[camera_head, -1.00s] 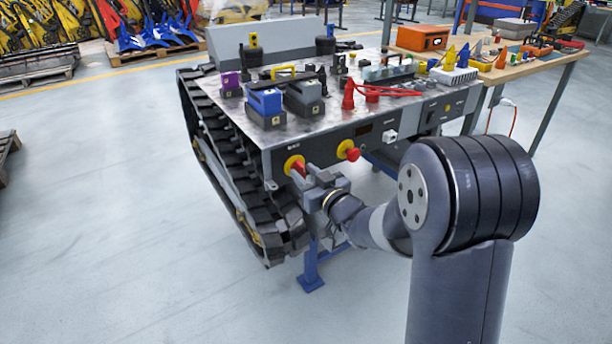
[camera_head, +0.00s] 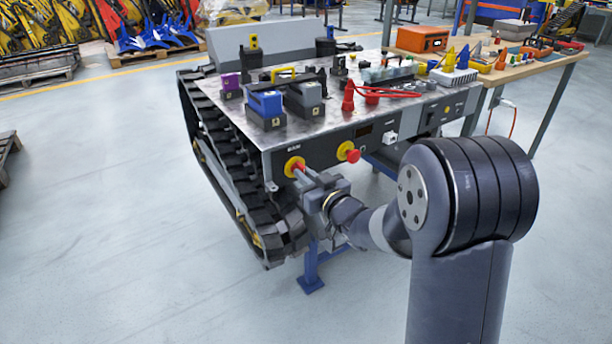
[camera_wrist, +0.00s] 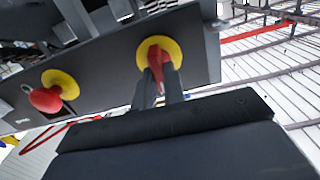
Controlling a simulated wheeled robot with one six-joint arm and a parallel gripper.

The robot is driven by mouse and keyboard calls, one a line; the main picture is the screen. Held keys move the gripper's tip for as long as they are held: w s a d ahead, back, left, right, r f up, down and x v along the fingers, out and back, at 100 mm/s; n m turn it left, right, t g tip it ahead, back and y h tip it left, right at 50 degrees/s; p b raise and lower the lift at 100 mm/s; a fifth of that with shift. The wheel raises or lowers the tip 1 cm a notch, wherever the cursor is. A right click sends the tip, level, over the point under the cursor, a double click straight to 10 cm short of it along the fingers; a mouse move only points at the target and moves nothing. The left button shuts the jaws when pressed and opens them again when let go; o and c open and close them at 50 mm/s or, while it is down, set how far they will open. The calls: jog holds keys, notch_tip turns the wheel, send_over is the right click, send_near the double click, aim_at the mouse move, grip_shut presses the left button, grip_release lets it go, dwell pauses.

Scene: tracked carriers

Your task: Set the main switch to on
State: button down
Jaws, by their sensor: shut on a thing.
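The main switch (camera_head: 297,167) is a red handle on a round yellow plate on the front panel of the tracked carrier (camera_head: 334,150). In the wrist view the red handle (camera_wrist: 156,62) stands out from its yellow plate, with its lower end between the two fingers. My gripper (camera_head: 303,175) is at the switch, and it also shows in the wrist view (camera_wrist: 160,88). It is shut on the red handle. The fingers partly hide the handle in both views.
A red mushroom button (camera_head: 350,153) on a yellow plate sits right of the switch. The black track (camera_head: 240,170) runs along the left side. Battery blocks (camera_head: 264,104) and red cones stand on top. A workbench (camera_head: 540,62) is at the back right.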

jog(key=m+p, duration=0.2)
jog(key=m, duration=0.2)
jog(key=shift+d+r, duration=0.1)
jog(key=shift+r, duration=0.05)
jog(key=m+p, duration=0.2)
jog(key=m, duration=0.3)
jog(key=shift+w+m+p, duration=0.1)
jog(key=shift+m+p, duration=0.2)
jog(key=shift+d+f+m+p, duration=0.15)
jog(key=shift+m+p, duration=0.6)
jog(key=shift+m, duration=1.25)
jog(key=shift+a+f+m+p, duration=0.15)
jog(key=shift+m+p, duration=0.6)
jog(key=shift+m, duration=1.25)
jog(key=shift+d, duration=0.1)
jog(key=c, duration=1.5)
grip_release()
